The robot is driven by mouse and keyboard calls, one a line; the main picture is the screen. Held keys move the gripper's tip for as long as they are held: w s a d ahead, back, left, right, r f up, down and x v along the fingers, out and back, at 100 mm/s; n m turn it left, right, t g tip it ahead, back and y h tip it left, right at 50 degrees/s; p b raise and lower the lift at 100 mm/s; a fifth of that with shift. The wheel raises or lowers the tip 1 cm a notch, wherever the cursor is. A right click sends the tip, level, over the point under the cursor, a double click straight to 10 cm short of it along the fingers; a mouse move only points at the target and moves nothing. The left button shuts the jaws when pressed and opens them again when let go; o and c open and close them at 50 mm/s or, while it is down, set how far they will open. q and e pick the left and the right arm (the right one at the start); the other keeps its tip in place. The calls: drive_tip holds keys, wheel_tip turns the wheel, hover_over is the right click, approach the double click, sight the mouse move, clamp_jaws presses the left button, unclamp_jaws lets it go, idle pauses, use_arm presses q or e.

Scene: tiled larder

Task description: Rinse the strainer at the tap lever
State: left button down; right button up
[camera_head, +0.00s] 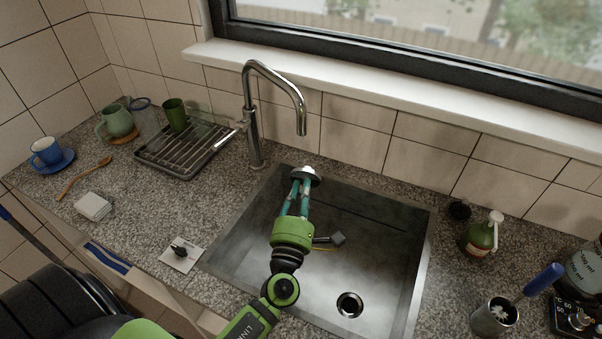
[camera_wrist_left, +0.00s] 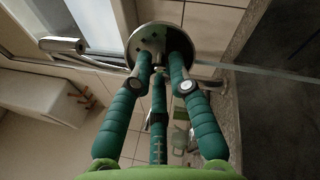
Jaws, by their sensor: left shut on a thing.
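My left gripper (camera_head: 302,184) is over the back left part of the steel sink (camera_head: 370,262), its teal fingers shut on the strainer (camera_head: 304,177). In the left wrist view the strainer (camera_wrist_left: 150,38) is a shiny holed disc at the ends of the fingers (camera_wrist_left: 158,72). The chrome tap (camera_head: 252,118) stands behind the sink. Its spout end is above the strainer, apart from it; no water stream is visible between them. The tap lever (camera_head: 229,135) sticks out left from the tap body. My right gripper is not in view.
A dish rack (camera_head: 184,150) with a green cup (camera_head: 175,114) stands left of the tap. A blue cup (camera_head: 46,151) and wooden spoon (camera_head: 84,177) lie farther left. A soap bottle (camera_head: 479,238) and steel pot (camera_head: 494,317) stand right of the sink. The drain (camera_head: 349,305) is uncovered.

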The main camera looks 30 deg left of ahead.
use_arm(q)
drive_tip(key=r+v, duration=0.1)
drive_tip(key=v, duration=0.6)
drive_tip(key=shift+s+r, duration=0.25)
drive_tip(key=shift+r, duration=0.1)
idle(1.2)
drive_tip(key=s+d+r+p, duration=0.1)
drive_tip(key=s+r+p, duration=0.3)
drive_tip(key=shift+s, duration=0.4)
drive_tip(key=shift+d+f, duration=0.1)
drive_tip(key=shift+d, duration=0.05)
